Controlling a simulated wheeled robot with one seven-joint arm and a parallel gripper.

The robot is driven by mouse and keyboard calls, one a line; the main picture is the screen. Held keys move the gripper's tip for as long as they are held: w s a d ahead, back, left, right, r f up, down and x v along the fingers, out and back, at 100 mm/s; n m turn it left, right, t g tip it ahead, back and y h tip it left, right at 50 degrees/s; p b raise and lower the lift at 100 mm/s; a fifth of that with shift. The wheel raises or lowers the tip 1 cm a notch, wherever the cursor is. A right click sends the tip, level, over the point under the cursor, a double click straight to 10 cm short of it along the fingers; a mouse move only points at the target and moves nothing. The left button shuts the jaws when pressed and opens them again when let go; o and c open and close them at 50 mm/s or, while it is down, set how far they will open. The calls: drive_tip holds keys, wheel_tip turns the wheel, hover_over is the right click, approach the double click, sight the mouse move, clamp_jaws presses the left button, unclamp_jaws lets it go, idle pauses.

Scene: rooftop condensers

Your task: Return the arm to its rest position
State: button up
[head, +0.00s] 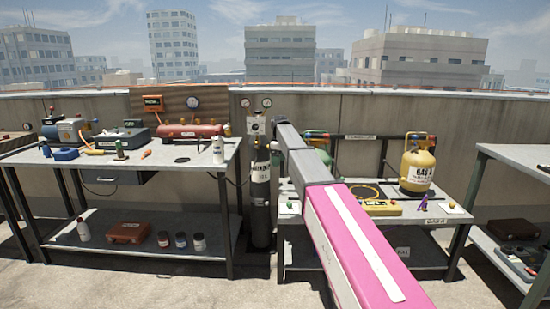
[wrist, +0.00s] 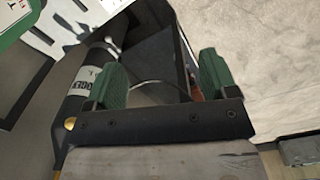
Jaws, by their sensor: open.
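My arm with its pink and grey links reaches out from the lower right of the head view towards the back wall, up to the dark nitrogen cylinder (head: 261,205). Its far end is near the top of that cylinder, and my gripper cannot be made out there. In the wrist view my gripper (wrist: 162,82) has its two green fingers wide apart, with nothing held between them. The black cylinder with a white label (wrist: 84,77) lies to the left, partly behind the left finger. A thin curved line crosses behind the gap.
A left bench (head: 165,178) carries a red tank (head: 190,131) and tools. Behind my arm, a lower bench (head: 440,216) holds a yellow gas cylinder (head: 416,170) and a yellow instrument (head: 380,208). Another bench (head: 520,160) stands at right. Concrete floor shows in front.

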drive_tip(key=s+d+f+m, duration=0.3)
drive_tip(key=s+d+f, duration=0.2)
drive_tip(key=s+f, duration=0.45)
drive_tip(key=s+d+f+m, duration=0.3)
drive_tip(key=s+d+f, duration=0.2)
drive_tip(key=s+f, duration=0.45)
drive_tip(key=s+d+f+m, duration=0.2)
drive_tip(key=s+f, duration=0.1)
drive_tip(key=s, duration=0.4)
drive_tip(key=s+d+f+m, duration=0.2)
drive_tip(key=s+f+m, duration=0.1)
drive_tip(key=s, duration=0.4)
drive_tip(key=s+d+f+m, duration=0.2)
drive_tip(key=s+d+f, duration=0.1)
drive_tip(key=s, duration=0.5)
drive_tip(key=shift+f+m, duration=0.3)
drive_tip(key=shift+f, duration=0.05)
drive_tip(key=shift+s, duration=0.1)
